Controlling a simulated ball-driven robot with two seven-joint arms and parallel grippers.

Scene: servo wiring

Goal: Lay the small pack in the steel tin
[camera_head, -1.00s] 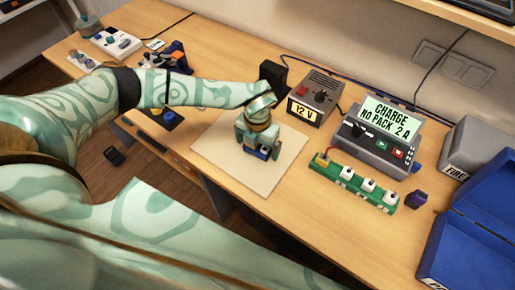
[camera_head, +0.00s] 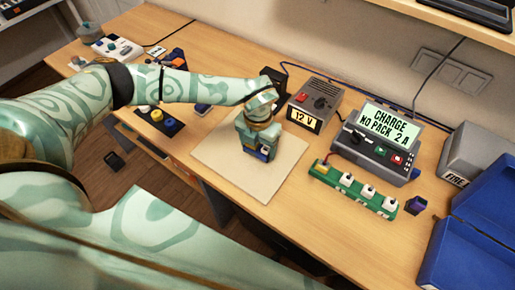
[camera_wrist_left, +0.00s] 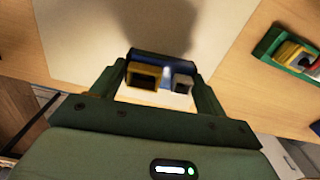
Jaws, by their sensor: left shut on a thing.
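The small pack (camera_head: 262,153) is blue and lies low at the pale mat (camera_head: 222,150) on the bench in the head view. My left gripper (camera_head: 257,152) comes down over it and is shut on it. In the left wrist view the pack (camera_wrist_left: 160,58) sits between the two fingers (camera_wrist_left: 162,92), with a yellow plug and a pale plug facing the camera. A grey metal box (camera_head: 478,148) marked "FIRE" at the right looks like the steel tin; its inside is not visible. My right gripper is not in view.
A green strip with white parts (camera_head: 355,191), a charger reading "NO PACK" (camera_head: 378,140) and a 12 V supply (camera_head: 314,101) stand between mat and grey box. An open blue case (camera_head: 480,225) is at the right edge. A small purple object (camera_head: 416,205) stands near the strip.

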